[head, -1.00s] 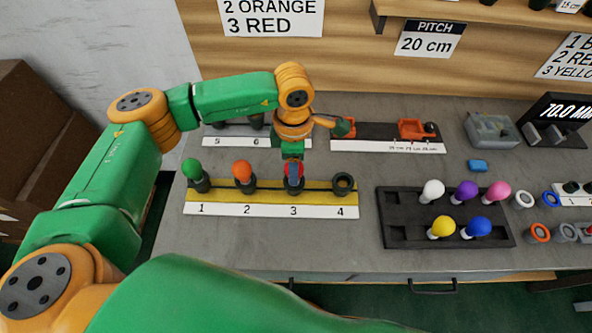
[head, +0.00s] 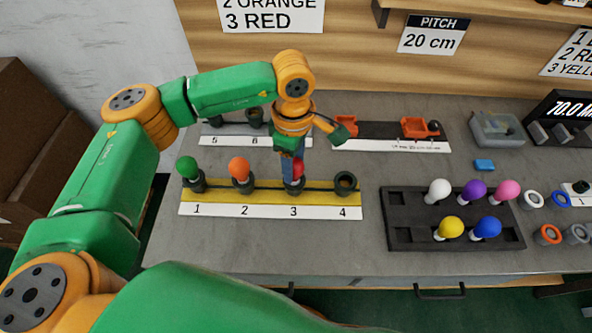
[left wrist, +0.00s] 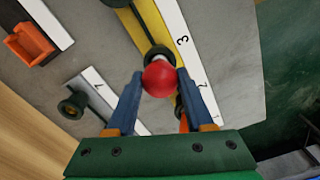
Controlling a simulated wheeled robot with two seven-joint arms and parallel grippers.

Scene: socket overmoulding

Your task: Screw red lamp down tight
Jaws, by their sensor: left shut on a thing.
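The red lamp (head: 299,169) stands in the socket at position 3 of the yellow strip (head: 267,190). My left gripper (head: 293,173) comes down on it from above and is shut on it. In the left wrist view the red lamp (left wrist: 159,79) sits between the two blue fingers, with a dark socket ring (left wrist: 158,54) just beyond it. The lamp's thread and its seating depth are hidden. My right gripper is not in view.
A green lamp (head: 187,168) stands at position 1 and an orange lamp (head: 239,169) at position 2. The socket at position 4 (head: 345,183) is empty. A black tray (head: 400,236) with several lamps lies to the right. Grey table is clear in front.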

